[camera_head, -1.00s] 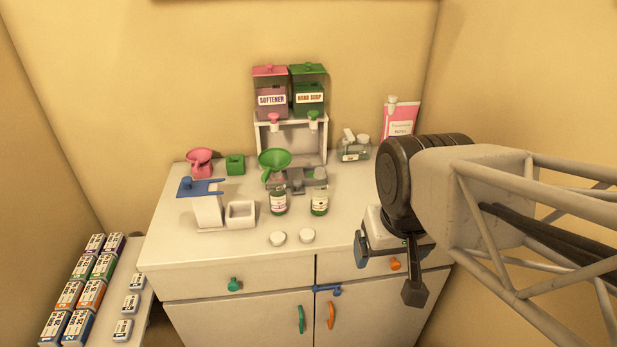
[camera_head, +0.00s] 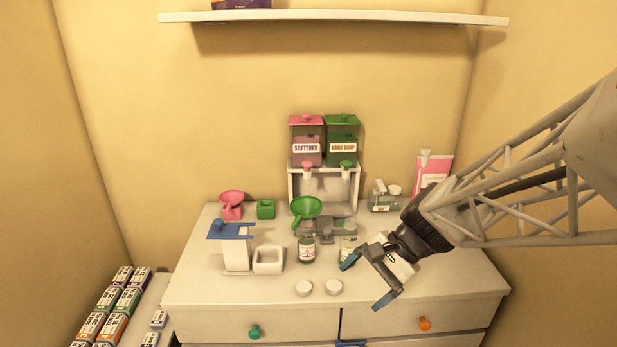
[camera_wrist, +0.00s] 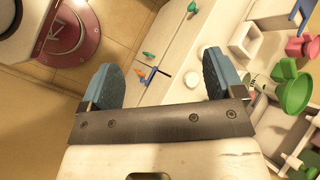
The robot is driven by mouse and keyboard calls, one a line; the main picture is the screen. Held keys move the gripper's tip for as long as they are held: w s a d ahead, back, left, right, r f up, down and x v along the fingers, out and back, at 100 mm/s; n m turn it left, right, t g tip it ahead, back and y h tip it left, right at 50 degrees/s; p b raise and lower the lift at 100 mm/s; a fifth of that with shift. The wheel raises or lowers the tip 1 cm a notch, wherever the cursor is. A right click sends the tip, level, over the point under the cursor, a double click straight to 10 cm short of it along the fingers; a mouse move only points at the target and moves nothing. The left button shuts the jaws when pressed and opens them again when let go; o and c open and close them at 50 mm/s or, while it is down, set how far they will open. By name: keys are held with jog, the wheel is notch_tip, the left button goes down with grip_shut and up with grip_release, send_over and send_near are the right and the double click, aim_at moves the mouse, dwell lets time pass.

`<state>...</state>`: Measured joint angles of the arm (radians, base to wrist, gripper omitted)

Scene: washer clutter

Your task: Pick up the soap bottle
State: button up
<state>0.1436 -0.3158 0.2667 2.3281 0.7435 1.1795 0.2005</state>
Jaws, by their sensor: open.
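My gripper (camera_head: 366,281) is open and empty, in front of and slightly right of the right bottle.
A green funnel (camera_head: 306,208) is above the left bottle. Two white caps, left (camera_head: 303,288) and right (camera_head: 334,287), lie near the front edge. Behind stand a softener dispenser (camera_head: 307,150) and a hand soap dispenser (camera_head: 342,149). A clear pump bottle (camera_head: 382,203) stands back right.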

jog(key=w+d+f+m+t+y, duration=0.1)
jog(key=w+f+m+y, duration=0.25)
jog(key=w, duration=0.35)
jog(key=w+d+f+m+t+y, duration=0.1)
jog(key=w+f+m+t+y, duration=0.1)
jog(key=w+m+y, duration=0.3)
jog(key=m+t, duration=0.6)
jog(key=m, duration=0.1)
send_near(348, 240)
jog(key=shift+h, duration=0.35)
jog(key=w, duration=0.1)
jog(key=w+a+f, duration=0.1)
jog(key=w, duration=0.1)
jog(key=shift+w+a+f, duration=0.15)
jog(key=shift+a+f, duration=0.1)
jog(key=shift+f, duration=0.15)
jog(key=shift+a, duration=0.15)
jog(key=shift+x, duration=1.2)
jog(key=shift+w, duration=0.1)
jog(key=shift+x, duration=2.55)
jog(key=shift+w, duration=0.15)
